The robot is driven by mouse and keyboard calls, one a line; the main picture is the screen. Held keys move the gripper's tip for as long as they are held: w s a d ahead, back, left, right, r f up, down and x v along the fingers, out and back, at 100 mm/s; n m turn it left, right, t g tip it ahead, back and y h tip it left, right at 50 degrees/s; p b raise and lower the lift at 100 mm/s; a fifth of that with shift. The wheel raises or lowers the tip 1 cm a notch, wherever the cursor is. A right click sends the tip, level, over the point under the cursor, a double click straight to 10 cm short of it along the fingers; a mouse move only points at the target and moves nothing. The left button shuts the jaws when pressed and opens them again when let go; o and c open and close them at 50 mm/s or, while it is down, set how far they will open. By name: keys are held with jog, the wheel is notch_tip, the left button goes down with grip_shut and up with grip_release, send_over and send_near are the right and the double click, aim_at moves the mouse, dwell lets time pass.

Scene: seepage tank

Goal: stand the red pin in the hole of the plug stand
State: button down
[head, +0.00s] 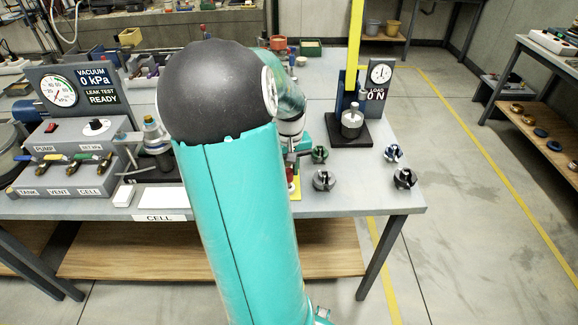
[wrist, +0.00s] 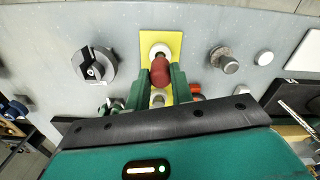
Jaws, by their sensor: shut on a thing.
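The red pin (wrist: 159,72) is between the green fingers of my gripper (wrist: 158,85) in the wrist view, and the gripper is shut on it. Its far end is over or at a white round fitting (wrist: 159,49) on a yellow plate (wrist: 148,40), which appears to be the plug stand. I cannot tell whether the pin is in the hole or above it. In the head view my arm hides most of the gripper; a bit of red (head: 290,174) and the yellow plate's edge (head: 296,192) show beside it.
The vacuum panel (head: 75,165) is at left. The bench's right front edge is close by.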

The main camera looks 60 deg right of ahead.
aim_at(289, 171)
jog(key=shift+f, duration=0.55)
jog(key=c, duration=1.1)
grip_release()
jog(key=shift+c, duration=0.2)
notch_tip(289, 171, up, 14)
jog(key=shift+f, duration=0.15)
jog(key=w+a+r+n+t, duration=0.15)
jog(key=w+a, duration=0.25)
jog(key=a, duration=0.6)
jog(key=w+a+r+n+t, duration=0.1)
jog(key=w+a+n, duration=0.2)
jog(key=a, duration=0.7)
jog(key=w+a+r+n+t, duration=0.15)
jog(key=w+a, duration=0.25)
jog(key=a, duration=0.6)
jog(key=s+a+f+n+t, duration=0.1)
jog(key=s+a+n, duration=0.2)
jog(key=a, duration=0.9)
jog(key=shift+s+a+n+t, duration=0.15)
jog(key=shift+s+n+t, duration=0.05)
jog(key=shift+n+t, duration=0.1)
